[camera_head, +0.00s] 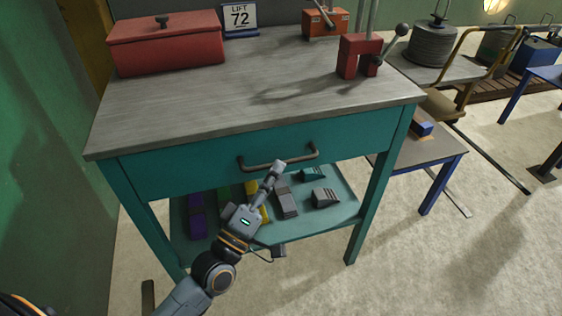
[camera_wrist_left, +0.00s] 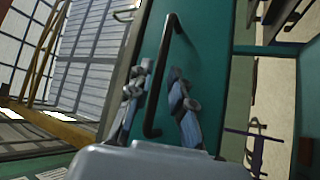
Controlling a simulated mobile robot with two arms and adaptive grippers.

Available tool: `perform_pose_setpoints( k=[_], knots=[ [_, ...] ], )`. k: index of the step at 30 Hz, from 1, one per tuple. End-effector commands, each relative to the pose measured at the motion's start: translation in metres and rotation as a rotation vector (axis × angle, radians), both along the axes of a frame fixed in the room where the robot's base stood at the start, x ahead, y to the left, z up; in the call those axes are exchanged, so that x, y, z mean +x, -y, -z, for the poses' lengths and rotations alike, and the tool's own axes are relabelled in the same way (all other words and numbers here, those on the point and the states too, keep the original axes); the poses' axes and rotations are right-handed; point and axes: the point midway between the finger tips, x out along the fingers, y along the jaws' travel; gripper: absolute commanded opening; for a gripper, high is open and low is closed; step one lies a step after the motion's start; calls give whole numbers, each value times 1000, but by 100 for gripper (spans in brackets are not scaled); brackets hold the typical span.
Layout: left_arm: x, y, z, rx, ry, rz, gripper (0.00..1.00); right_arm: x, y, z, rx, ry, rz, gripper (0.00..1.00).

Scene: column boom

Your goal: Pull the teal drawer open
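The teal drawer (camera_head: 215,160) sits under the grey top of a teal workbench, its front looking flush with the frame. Its dark bar handle (camera_head: 285,163) runs across the middle of the front. My left gripper (camera_head: 277,170) is at the handle, slightly below its middle. In the left wrist view the gripper (camera_wrist_left: 158,92) is open, with one finger on each side of the handle (camera_wrist_left: 168,70) and visible gaps between. The handle appears lined up between the fingers; contact is not visible. The drawer's inside is hidden. My right gripper is not in view.
On the bench top (camera_head: 230,100) are a red box (camera_head: 165,45), a "LIFT 72" sign (camera_head: 240,18) and red clamp-like tools (camera_head: 360,57). The lower shelf (camera_head: 335,215) holds several blocks. A low table (camera_head: 425,150) stands at right. The floor in front is clear.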

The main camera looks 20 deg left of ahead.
Motion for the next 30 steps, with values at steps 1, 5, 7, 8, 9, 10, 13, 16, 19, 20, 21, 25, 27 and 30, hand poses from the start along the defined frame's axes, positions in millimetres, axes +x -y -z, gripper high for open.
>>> perform_pose_setpoints(
  k=[1, 5, 7, 8, 9, 10, 13, 16, 19, 20, 21, 25, 27, 30],
  knots=[
    [8, 2, -5, -2, 3, 0, 20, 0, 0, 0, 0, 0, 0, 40],
    [21, 5, -9, -1, 2, -1, 20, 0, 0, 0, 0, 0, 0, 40],
    [25, 7, -11, 0, 0, -1, 20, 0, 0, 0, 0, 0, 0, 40],
    [26, 7, -11, 0, -1, -1, 20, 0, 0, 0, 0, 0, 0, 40],
    [27, 7, -12, 0, -1, 0, 20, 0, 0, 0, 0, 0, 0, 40],
    [28, 8, -12, 0, -1, 0, 20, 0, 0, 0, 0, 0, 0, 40],
    [29, 8, -12, 1, -1, -1, 20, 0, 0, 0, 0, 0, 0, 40],
    [28, 8, -12, 1, -1, -1, 20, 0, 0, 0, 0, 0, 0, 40],
    [28, 8, -12, 1, -1, -1, 10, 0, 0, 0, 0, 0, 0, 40],
    [28, 8, -12, 1, -1, -1, 4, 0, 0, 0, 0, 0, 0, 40],
    [28, 8, -12, 1, -1, -1, 0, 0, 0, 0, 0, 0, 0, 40],
    [28, 8, -12, 1, -2, -1, 0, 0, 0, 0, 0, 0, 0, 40],
    [28, 8, -12, 2, -2, 0, 0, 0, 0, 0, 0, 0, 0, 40],
    [28, 8, -11, 2, -2, 0, 0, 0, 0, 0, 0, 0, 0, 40]
  ],
)
